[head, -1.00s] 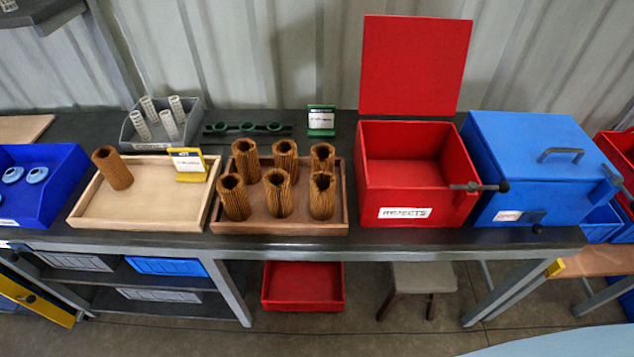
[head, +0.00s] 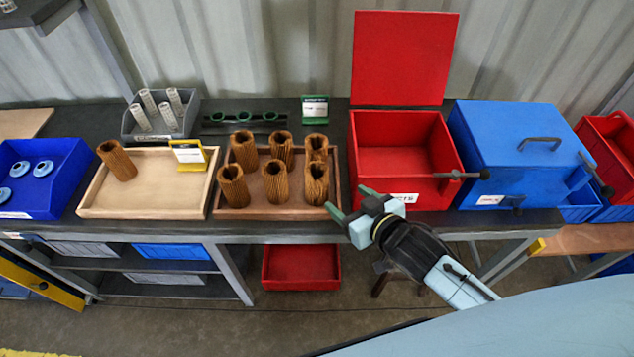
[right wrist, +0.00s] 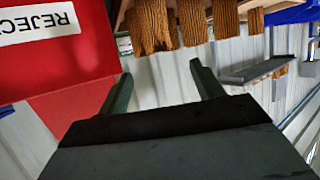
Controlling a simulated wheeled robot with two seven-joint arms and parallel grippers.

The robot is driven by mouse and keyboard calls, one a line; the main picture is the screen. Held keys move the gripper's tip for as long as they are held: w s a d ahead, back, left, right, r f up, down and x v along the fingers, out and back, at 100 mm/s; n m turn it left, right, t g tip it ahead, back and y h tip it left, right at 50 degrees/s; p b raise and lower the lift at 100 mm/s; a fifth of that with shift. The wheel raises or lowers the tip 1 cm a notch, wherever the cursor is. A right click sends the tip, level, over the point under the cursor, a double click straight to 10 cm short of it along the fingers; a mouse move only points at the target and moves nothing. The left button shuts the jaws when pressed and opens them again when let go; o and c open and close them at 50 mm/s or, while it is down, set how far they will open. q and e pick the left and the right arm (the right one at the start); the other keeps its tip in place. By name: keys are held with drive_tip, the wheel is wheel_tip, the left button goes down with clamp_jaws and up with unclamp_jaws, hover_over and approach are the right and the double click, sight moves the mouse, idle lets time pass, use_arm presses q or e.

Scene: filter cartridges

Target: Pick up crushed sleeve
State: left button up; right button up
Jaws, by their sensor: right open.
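Several brown pleated sleeves stand upright in the dark wooden tray (head: 255,212). The front right sleeve (head: 316,186) has an uneven, pinched-looking mouth, unlike the rounder openings of the others. My right gripper (head: 350,203) is open and empty, in front of the tray's right corner and close to that sleeve without visibly holding it. In the right wrist view the open fingers (right wrist: 162,85) point toward a row of sleeves, the nearest-looking sleeve (right wrist: 152,28) being at the top. My left gripper is out of view.
The open red rejects box (head: 432,192) stands right of the tray, close to my right gripper. A closed blue box (head: 500,180) is farther right. Left is a pale tray (head: 150,212) with one sleeve (head: 117,160) and a yellow sign holder (head: 190,155).

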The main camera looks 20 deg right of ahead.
sight(323, 180)
drive_tip(key=x, duration=0.7)
drive_tip(key=shift+r+x, duration=0.15)
drive_tip(key=shift+x, duration=1.2)
drive_tip(key=shift+r+x, duration=0.2)
drive_tip(key=shift+x, duration=1.15)
drive_tip(key=shift+w+d, duration=0.1)
drive_tip(key=shift+w, duration=0.05)
drive_tip(key=c, duration=1)
